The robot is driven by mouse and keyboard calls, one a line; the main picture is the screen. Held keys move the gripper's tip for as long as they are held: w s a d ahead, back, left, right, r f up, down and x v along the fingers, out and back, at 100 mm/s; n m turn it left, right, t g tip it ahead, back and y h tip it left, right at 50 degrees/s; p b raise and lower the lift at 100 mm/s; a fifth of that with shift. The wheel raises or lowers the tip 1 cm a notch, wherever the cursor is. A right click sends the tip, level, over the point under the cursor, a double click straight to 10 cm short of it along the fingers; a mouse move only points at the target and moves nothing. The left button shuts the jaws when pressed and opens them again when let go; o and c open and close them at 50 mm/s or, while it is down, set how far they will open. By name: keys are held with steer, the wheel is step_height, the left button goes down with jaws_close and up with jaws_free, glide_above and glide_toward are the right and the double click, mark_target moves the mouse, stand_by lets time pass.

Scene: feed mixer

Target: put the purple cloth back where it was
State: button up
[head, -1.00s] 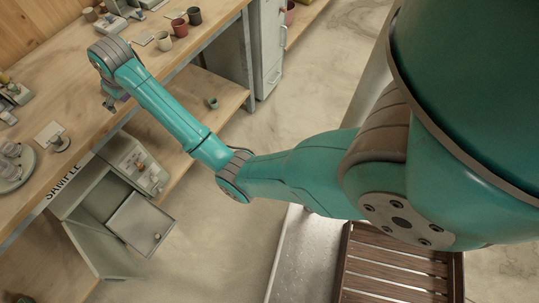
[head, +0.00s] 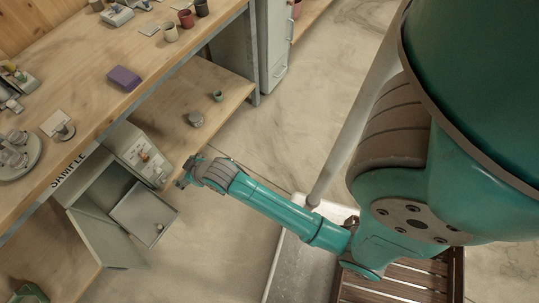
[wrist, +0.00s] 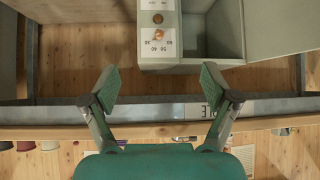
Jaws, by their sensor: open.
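The purple cloth (head: 123,78) is a small folded block lying flat on the wooden bench top, near its front edge in the head view. My gripper (head: 184,178) is away from the cloth, below and to the right in the head view, by the lower shelf and the open sample box. In the wrist view my gripper (wrist: 158,84) has its two fingers spread with nothing between them. It faces the box's dial panel (wrist: 160,38).
The sample box (head: 97,208) has its door (head: 143,213) hanging open. The lower shelf (head: 180,105) holds a grey round item (head: 195,119) and a small green cup (head: 218,96). Cups (head: 186,18) stand farther back on the bench. A plate with glasses (head: 20,160) is at left.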

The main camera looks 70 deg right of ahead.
steer(key=s+a+t, duration=0.1)
steer(key=s+a, duration=0.3)
steer(key=s, duration=0.6)
steer(key=s+a+r+n+t, duration=0.1)
steer(key=s+a+r+t, duration=0.1)
steer(key=s+r, duration=0.6)
steer(key=s+a+r+t+y, duration=0.1)
steer(key=s+a+r+t, duration=0.1)
steer(key=s+r, duration=0.7)
steer(key=s, duration=0.5)
steer(key=shift+s+a+n+y, duration=0.25)
steer(key=shift+s+n+y, duration=0.05)
steer(key=shift+s+n, duration=0.1)
